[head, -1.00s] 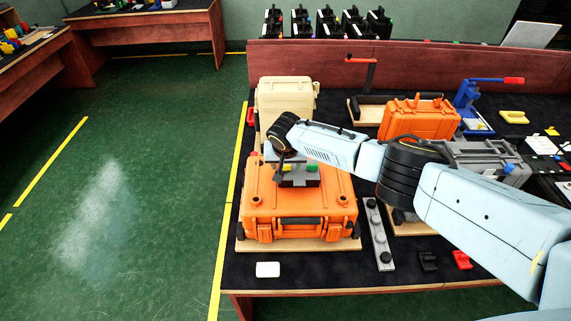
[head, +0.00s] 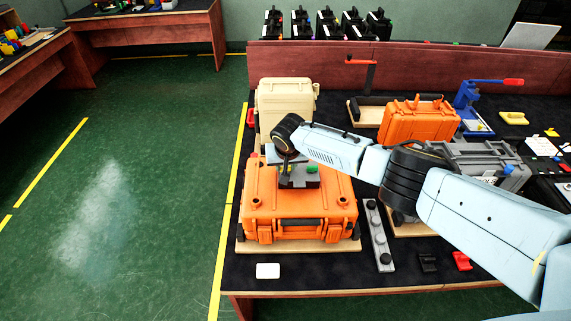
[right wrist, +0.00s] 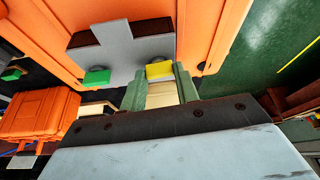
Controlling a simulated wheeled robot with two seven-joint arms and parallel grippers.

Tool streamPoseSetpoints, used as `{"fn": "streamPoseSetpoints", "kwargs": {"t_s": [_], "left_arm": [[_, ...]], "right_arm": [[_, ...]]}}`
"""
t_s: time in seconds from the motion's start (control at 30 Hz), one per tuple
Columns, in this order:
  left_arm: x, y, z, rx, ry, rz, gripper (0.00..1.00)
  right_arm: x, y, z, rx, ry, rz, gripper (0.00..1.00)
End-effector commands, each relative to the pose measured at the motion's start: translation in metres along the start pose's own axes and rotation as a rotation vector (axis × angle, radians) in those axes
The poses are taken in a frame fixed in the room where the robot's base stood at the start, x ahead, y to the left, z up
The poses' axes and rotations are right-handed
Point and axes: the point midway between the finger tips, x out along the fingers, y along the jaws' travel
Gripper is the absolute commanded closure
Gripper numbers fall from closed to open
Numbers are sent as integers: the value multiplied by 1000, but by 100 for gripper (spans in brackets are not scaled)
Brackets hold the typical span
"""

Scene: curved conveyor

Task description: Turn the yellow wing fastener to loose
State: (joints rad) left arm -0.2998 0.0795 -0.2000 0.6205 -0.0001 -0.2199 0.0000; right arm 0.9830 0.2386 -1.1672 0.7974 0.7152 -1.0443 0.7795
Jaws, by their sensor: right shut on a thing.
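The yellow wing fastener (right wrist: 159,70) sits on a grey and black block (right wrist: 122,42) on top of the orange case (head: 296,208). A green fastener (right wrist: 97,76) is beside it on the same block and also shows in the head view (head: 312,169). My right gripper (right wrist: 158,84) has its greenish fingers on either side of the yellow fastener and is shut on it. In the head view the right wrist reaches over the case from the right and partly covers the yellow fastener (head: 287,168). My left gripper is in neither view.
A beige case (head: 286,100) stands behind the orange case. A second orange case (head: 419,119) and a grey case (head: 487,160) are to the right, near my arm. A grey bar with black knobs (head: 379,236) lies close beside the first case. The floor at left is clear.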

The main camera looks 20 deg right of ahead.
Motion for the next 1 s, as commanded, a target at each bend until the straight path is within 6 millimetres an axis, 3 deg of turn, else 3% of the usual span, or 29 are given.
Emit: {"fn": "streamPoseSetpoints", "kwargs": {"t_s": [0.47, 1.0], "left_arm": [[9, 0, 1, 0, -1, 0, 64], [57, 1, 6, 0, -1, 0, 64]], "right_arm": [[3, 3, 2, -384, -3, -162, 92], [6, 5, 0, -859, -2, -359, 92]]}}
